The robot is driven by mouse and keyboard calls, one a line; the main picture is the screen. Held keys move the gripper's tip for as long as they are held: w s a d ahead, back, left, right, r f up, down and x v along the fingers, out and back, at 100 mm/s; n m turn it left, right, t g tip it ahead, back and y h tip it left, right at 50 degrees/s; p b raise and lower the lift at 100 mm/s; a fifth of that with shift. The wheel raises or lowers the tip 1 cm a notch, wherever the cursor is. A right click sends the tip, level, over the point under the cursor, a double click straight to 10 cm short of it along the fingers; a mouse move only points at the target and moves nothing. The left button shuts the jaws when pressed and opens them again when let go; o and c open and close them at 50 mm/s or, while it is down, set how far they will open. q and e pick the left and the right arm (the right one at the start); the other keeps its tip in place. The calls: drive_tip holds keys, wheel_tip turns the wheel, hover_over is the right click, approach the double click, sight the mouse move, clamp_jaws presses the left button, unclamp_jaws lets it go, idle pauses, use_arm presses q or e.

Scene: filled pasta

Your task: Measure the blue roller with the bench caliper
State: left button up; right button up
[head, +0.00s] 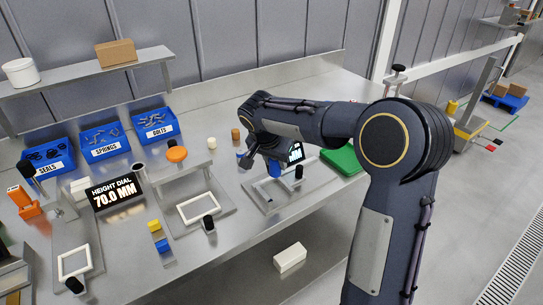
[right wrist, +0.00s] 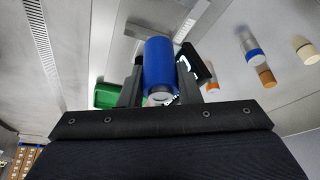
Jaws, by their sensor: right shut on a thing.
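The blue roller (head: 274,170) is upright between the fingers of my right gripper (head: 270,160), which is shut on it. In the right wrist view the blue roller (right wrist: 159,62) fills the space between the two dark fingers, with a pale end toward the camera. The bench caliper (head: 292,193) is a grey base plate with a black knob and a dark display (head: 296,153), partly hidden by my arm. The roller appears over or at its plate; I cannot tell whether it touches. My left gripper is not in view.
A height dial (head: 114,191) reading 70.0 MM stands at the left. Blue bins (head: 104,142) line the back. An orange-topped piece (head: 177,154), a green tray (head: 343,159) and several small cylinders stand nearby. The bench between the middle stand and the caliper is fairly clear.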

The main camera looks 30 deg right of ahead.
sight(273, 176)
drive_tip(key=shift+s+f, duration=0.1)
drive_tip(key=shift+f, duration=0.25)
drive_tip(key=shift+f+b, duration=1.85)
drive_tip(key=shift+f, duration=1)
drive_tip(key=shift+f+b, duration=0.55)
drive_tip(key=shift+b, duration=0.05)
drive_tip(key=o, duration=1.1)
